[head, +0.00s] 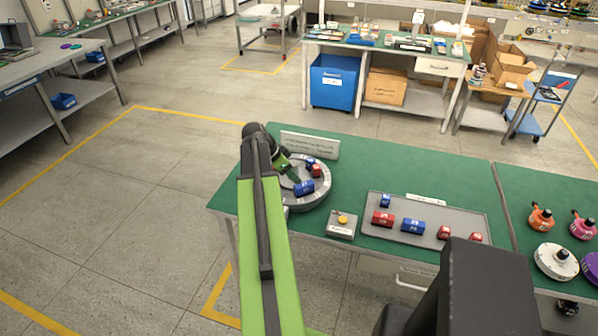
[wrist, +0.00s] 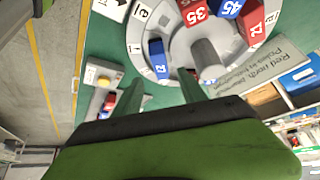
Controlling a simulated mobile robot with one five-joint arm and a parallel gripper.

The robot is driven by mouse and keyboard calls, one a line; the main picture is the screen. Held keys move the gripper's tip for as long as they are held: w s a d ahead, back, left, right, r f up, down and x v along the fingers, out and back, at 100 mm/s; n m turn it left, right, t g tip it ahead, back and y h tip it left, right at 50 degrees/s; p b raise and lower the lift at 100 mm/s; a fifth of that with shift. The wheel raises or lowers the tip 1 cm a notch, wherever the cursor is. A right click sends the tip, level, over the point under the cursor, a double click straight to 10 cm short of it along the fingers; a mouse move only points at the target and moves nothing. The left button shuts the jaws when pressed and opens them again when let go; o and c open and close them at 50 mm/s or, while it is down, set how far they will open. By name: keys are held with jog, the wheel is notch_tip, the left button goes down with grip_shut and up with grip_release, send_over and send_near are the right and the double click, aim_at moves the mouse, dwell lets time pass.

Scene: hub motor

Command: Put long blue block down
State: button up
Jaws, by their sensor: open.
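The long blue block (head: 304,187) lies on the round grey hub (head: 322,197) on the green table. In the wrist view a blue block (wrist: 157,58), which looks like the same one, rests on the light ring of the hub (wrist: 136,50), beside the grey centre post (wrist: 207,60). My gripper (head: 291,172) is over the hub's left side. In the wrist view its two fingers (wrist: 161,86) are apart, with the blue block just beyond and between their tips. Nothing is held. Whether the fingertips touch the block cannot be told.
Blue (head: 310,162) and red (head: 317,170) blocks stand at the hub's back right. A sign (head: 310,145) stands behind it. A yellow-button box (head: 342,222) and a grey tray (head: 462,212) with red and blue blocks are to the right.

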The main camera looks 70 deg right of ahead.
jog(key=p+v, duration=0.1)
jog(key=v, duration=0.2)
jog(key=shift+a+r, duration=0.1)
jog(key=shift+w, duration=0.15)
jog(key=w+a+f+n+t+y, duration=0.15)
jog(key=w+a+n, duration=0.45)
jog(key=w+a, duration=0.65)
jog(key=w+a+f+n+t, duration=0.15)
jog(key=w+a+n, duration=0.45)
jog(key=w+a, duration=0.65)
jog(key=w+a+n+t+y, duration=0.1)
jog(key=a+n, duration=1.3)
jog(key=a, duration=2.3)
jog(key=shift+w+a+f+y, duration=0.2)
jog(key=shift+w+a+y, duration=0.25)
jog(key=shift+y, duration=0.6)
jog(key=shift+w+d, duration=0.1)
jog(key=shift+d, duration=0.1)
